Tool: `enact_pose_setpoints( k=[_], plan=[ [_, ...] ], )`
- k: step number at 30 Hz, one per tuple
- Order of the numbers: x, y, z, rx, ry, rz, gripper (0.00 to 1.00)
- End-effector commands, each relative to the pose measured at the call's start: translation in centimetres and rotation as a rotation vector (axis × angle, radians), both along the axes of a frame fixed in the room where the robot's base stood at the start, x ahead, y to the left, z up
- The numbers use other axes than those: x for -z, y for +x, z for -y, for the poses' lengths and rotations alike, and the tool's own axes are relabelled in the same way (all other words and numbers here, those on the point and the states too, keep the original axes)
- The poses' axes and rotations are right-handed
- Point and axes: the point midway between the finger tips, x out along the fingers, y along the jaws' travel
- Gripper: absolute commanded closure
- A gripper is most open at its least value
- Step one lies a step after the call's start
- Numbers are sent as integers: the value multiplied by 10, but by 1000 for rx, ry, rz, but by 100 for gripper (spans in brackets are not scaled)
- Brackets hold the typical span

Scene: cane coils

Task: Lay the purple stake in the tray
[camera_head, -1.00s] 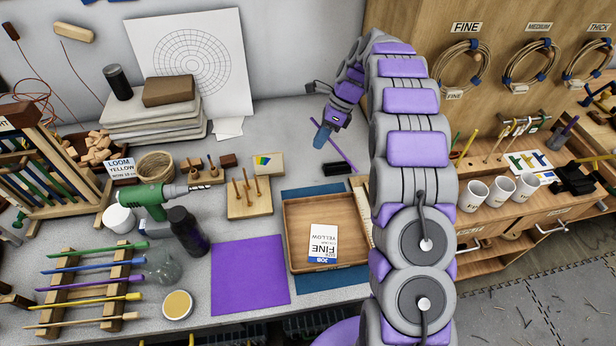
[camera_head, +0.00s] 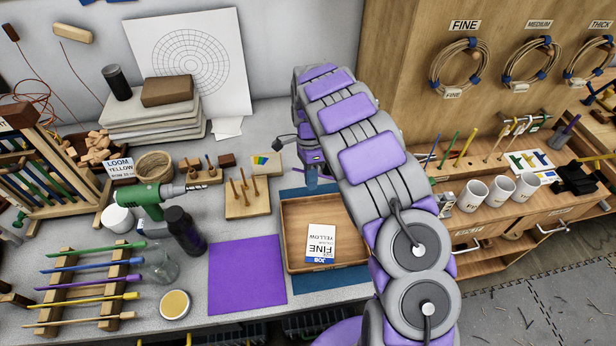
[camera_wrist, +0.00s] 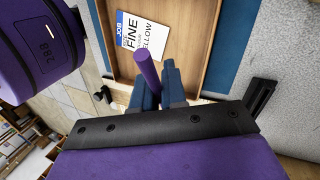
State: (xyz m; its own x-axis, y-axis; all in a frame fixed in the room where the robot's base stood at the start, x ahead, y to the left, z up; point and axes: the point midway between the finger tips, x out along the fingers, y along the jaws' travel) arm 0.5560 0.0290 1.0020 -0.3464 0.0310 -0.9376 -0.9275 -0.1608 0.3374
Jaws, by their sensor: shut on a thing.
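My gripper (camera_head: 312,180) is at the far edge of the wooden tray (camera_head: 296,218), pointing down. In the wrist view my gripper (camera_wrist: 158,84) is shut on the purple stake (camera_wrist: 147,68), whose visible end juts out between the blue fingers. This end shows over the tray (camera_wrist: 188,40), pointing toward the job card; whether it touches the tray I cannot tell. In the head view the held stake is hidden behind my arm. The tray holds a white and blue job card (camera_head: 321,243) marked FINE and YELLOW.
Left of the tray lies a purple mat (camera_head: 247,275). A peg block (camera_head: 247,197) stands beyond it. Another purple stake (camera_head: 90,283) lies on the wooden rack (camera_head: 66,262) with other coloured stakes. White cups (camera_head: 498,190) stand on the right bench.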

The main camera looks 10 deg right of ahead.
Motion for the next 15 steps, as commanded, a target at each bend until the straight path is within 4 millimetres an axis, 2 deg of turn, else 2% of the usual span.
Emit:
enact_pose_setpoints(
  k=[15],
  plan=[
    [53,0,-3,0,-3,0,100]
  ],
)
